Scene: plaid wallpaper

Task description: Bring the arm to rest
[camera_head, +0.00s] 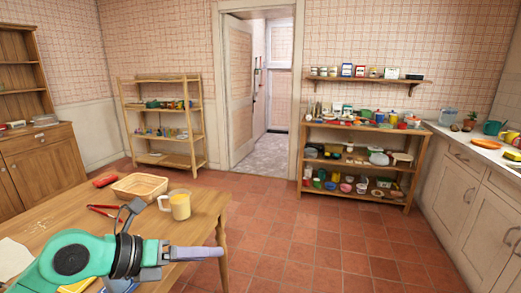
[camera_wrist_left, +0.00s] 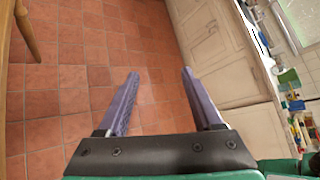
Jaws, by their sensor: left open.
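My left gripper (camera_head: 208,252) reaches in from the lower left in the head view, on its green arm, over the right front part of the wooden table (camera_head: 60,215). Its purple fingers point to the right, past the table's edge. In the left wrist view the two fingers (camera_wrist_left: 160,74) stand wide apart with nothing between them; behind them are floor tiles and pale cabinet fronts. The gripper is open and empty. My right gripper does not show in either view.
Tiled floor (camera_head: 300,245) is clear to the right. Shelves (camera_head: 360,160) and a counter (camera_head: 470,150) stand farther off.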

